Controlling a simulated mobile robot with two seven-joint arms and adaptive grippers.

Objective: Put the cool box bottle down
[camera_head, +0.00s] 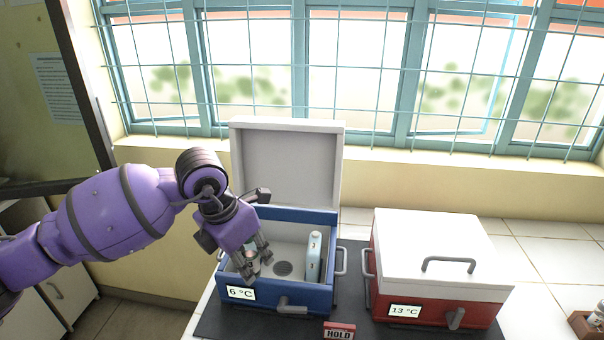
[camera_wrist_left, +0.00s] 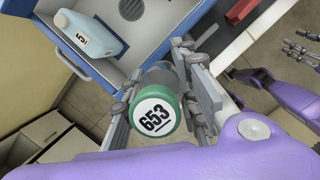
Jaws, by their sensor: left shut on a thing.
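My left gripper (camera_head: 254,266) reaches down into the left part of the open blue cool box (camera_head: 318,298), which shows 6 °C. In the left wrist view it is shut on a bottle with a green-rimmed white cap marked 653 (camera_wrist_left: 155,118); the fingers lie on both sides of it. The fingers mostly hide this bottle in the head view, and I cannot tell whether it touches the box floor. A pale blue bottle (camera_head: 314,257) stands inside the box at the right; it also shows in the left wrist view (camera_wrist_left: 90,34). My right gripper (camera_wrist_left: 302,48) shows small in the left wrist view.
The blue box's grey lid (camera_head: 288,163) stands open at the back. A red cool box (camera_head: 383,290) with a closed white lid (camera_head: 425,240), showing 13 °C, stands to the right. A HOLD sign (camera_head: 339,331) is in front. A small wooden holder (camera_head: 583,325) is at far right.

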